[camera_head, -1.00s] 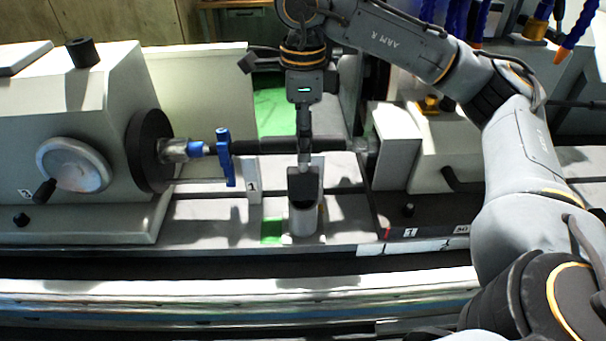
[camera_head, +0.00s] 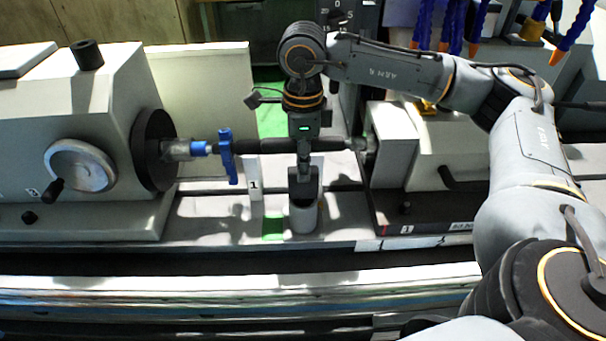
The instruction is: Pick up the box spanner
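My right gripper (camera_head: 304,172) points straight down in the middle of the view, seen narrow and edge-on. Its fingers are in front of a dark horizontal bar (camera_head: 270,146), just over a dark block (camera_head: 303,188) on a grey upright cylinder (camera_head: 303,216). I cannot tell whether the fingers touch the block or the bar, or whether they are open or shut. I cannot make out the box spanner for certain; it may be hidden by or close to the gripper. My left gripper is not in view.
The dark bar spans from the chuck (camera_head: 153,150) at left to the tailstock (camera_head: 392,150) at right. A blue clamp (camera_head: 227,157) sits on its left end. A handwheel (camera_head: 80,165) is at far left. Blue hoses (camera_head: 572,35) hang at upper right.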

